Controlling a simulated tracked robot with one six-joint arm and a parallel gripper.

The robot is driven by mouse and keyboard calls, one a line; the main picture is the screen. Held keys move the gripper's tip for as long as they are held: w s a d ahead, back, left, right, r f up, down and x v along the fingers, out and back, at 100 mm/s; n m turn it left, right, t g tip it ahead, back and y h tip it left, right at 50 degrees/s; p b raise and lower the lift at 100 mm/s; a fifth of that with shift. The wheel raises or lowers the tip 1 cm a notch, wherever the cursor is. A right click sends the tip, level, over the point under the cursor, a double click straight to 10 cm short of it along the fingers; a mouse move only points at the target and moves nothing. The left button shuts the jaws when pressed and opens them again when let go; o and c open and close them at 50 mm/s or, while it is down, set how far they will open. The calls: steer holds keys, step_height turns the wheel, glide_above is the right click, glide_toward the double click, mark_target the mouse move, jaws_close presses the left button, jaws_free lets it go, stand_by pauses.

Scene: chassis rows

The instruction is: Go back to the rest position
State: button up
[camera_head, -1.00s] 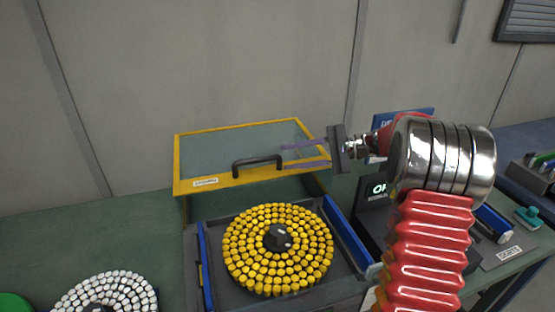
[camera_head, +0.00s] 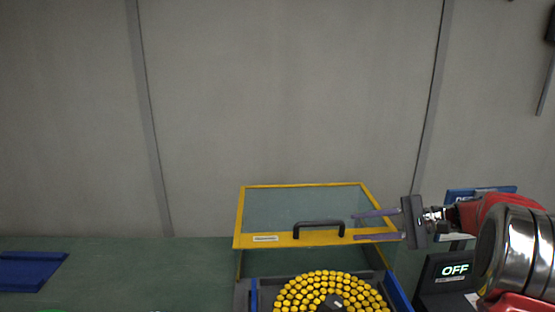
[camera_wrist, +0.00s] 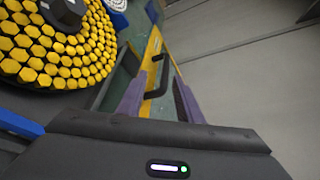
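My gripper (camera_head: 354,227) is open, its two purple fingers apart with nothing between them in the head view. It is just right of the black handle (camera_head: 318,224) on a yellow-framed glass lid (camera_head: 262,210). The lid is raised above a machine holding a round carousel of yellow pieces (camera_head: 300,290). In the wrist view, my gripper (camera_wrist: 155,98) points toward the handle (camera_wrist: 158,78), which lies beyond the fingertips. The yellow carousel (camera_wrist: 65,50) fills the upper left there.
A blue flat tray (camera_head: 30,268) lies on the green bench (camera_head: 150,270) at left. The wall (camera_head: 290,90) behind is bare.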

steer(key=s+a+n+g+h, duration=0.3)
steer(key=s+a+h, duration=0.3)
steer(key=s+a, duration=0.65)
steer(key=s+d+f+n+t+h, duration=0.1)
steer(key=s+n+t+h, duration=0.1)
steer(key=s, duration=0.6)
steer(key=s+f+n+t+h, duration=0.1)
steer(key=s+f+n+h, duration=0.1)
steer(key=s+n+h, duration=0.3)
steer(key=shift+s+d+f+t+h, duration=0.2)
steer(key=shift+s+d+t+h, duration=0.3)
steer(key=shift+s, duration=1.45)
steer(key=shift+a, duration=0.1)
